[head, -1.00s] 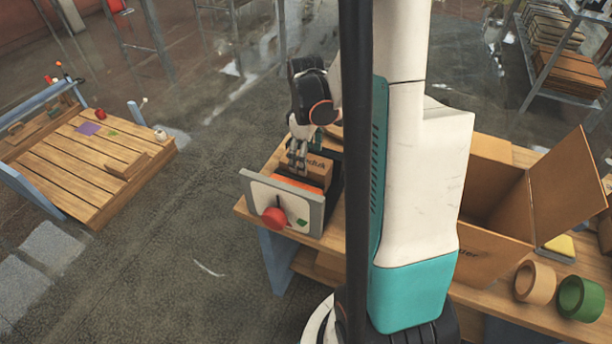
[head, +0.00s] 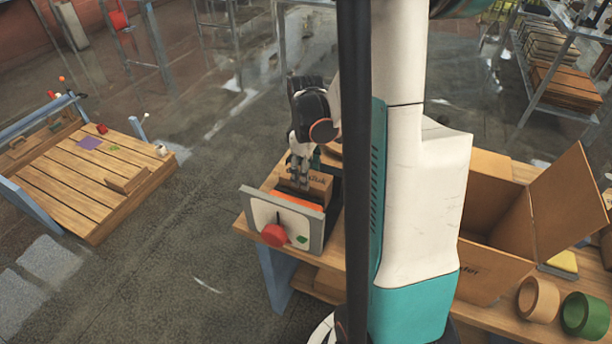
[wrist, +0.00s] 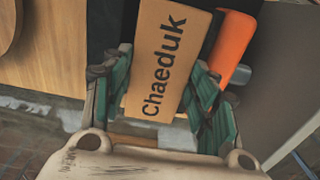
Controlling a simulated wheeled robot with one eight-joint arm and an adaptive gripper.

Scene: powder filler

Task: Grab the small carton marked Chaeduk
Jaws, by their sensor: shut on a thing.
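The small brown carton marked Chaeduk (wrist: 163,60) lies between the two green-padded fingers of my gripper (wrist: 160,95) in the wrist view, its black lettering facing the camera. In the head view the carton (head: 318,181) shows just above the machine with the grey-framed front panel and red knob (head: 274,235). My gripper (head: 298,178) is shut on the carton from above. The fingers partly cover it in the head view, and its lower side is hidden, so I cannot tell whether it touches what lies below.
An orange part (wrist: 234,48) of the machine lies close beside the carton. The wooden table (head: 480,322) also bears a large open box (head: 490,262), a tan roll (head: 537,299) and a green roll (head: 584,315). A slatted wooden bench (head: 85,185) stands apart at left.

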